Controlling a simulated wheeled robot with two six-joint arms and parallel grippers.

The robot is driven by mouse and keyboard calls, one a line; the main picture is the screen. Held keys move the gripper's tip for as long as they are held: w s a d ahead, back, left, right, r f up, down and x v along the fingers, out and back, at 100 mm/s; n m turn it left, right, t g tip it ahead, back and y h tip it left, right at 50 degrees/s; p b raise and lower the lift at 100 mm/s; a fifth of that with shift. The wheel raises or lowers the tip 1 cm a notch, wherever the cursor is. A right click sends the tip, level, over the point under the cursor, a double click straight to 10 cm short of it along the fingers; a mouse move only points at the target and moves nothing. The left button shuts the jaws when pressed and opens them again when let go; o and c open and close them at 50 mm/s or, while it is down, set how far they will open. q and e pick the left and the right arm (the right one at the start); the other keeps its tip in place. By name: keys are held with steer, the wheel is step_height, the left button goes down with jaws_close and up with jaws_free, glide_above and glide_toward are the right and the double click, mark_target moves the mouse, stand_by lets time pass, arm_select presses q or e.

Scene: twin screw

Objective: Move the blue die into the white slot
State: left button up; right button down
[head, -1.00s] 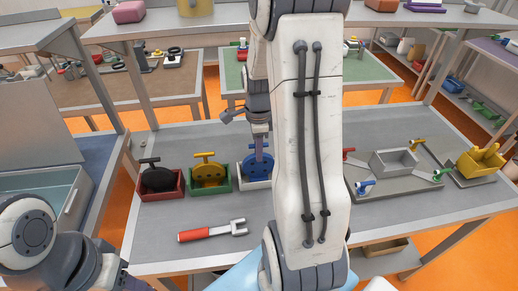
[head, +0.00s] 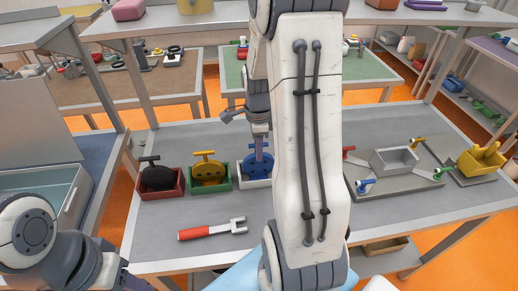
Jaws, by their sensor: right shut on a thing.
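The blue die (head: 257,164) is a round plate with an upright stem. It stands upright in the white slot (head: 245,182), a small open tray at the right end of a row of three. My right gripper (head: 260,133) is directly above it, shut on the die's stem. Part of the die and the right side of the white slot are hard to see beside my right arm, which fills the middle of the head view. Whether the die rests on the slot's floor cannot be told. My left gripper is out of view; only its arm shows at the lower left.
A black die (head: 158,179) stands in a red slot (head: 177,190) and a yellow die (head: 210,174) in a green slot (head: 225,186). A red-handled wrench (head: 212,230) lies in front. A grey fixture (head: 394,162) and a yellow part (head: 481,161) stand at the right.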

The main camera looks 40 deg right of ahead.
steer(key=shift+f, duration=0.4)
steer(key=c, duration=0.7)
jaws_free()
step_height(320, 180, up, 11)
steer(key=shift+f+b, duration=0.2)
steer(key=shift+b, duration=0.35)
steer(key=shift+a, duration=0.1)
